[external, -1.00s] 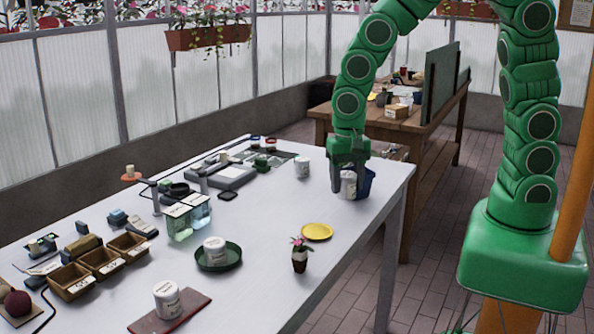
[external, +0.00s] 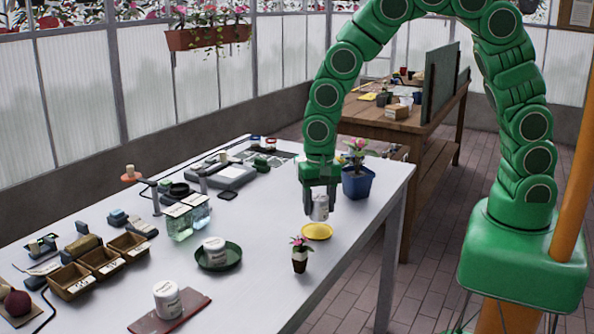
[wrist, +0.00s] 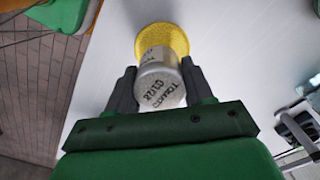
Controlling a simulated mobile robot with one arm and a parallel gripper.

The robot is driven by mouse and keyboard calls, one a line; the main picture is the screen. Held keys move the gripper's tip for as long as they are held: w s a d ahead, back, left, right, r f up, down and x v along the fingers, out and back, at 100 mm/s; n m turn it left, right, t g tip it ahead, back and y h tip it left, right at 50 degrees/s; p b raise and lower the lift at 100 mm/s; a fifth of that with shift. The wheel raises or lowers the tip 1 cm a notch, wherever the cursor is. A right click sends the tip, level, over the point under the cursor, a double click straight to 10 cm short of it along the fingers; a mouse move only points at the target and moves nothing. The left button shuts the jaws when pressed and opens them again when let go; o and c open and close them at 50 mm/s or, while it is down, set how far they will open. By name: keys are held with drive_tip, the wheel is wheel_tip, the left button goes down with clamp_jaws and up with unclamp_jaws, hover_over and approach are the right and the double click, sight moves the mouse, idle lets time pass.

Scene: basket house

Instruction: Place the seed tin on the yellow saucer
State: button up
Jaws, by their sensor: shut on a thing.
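My gripper (external: 320,208) is shut on the seed tin (external: 320,206), a small pale cylinder with dark lettering. The tin is held upright or nearly so, close to the yellow saucer (external: 316,232), which lies flat on the white table. In the wrist view the tin (wrist: 160,80) sits between both fingers and covers part of the saucer (wrist: 163,36). The tin looks slightly above the saucer's level; I cannot tell whether they touch.
A blue pot with a pink-flowered plant (external: 357,183) stands just right of my gripper. A small potted plant (external: 300,258) stands in front of the saucer. Other white tins stand on a green dish (external: 219,264) and a dark red mat (external: 190,310) to the left.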

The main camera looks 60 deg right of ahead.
sight(317, 216)
drive_tip(key=shift+w+a+f, duration=0.1)
drive_tip(key=shift+w+f, duration=0.05)
drive_tip(key=shift+f, duration=1.6)
drive_tip(key=shift+f, duration=0.1)
drive_tip(key=o, duration=1)
drive_tip(key=shift+o, duration=0.2)
wheel_tip(317, 216, up, 12)
drive_tip(key=shift+r, duration=0.15)
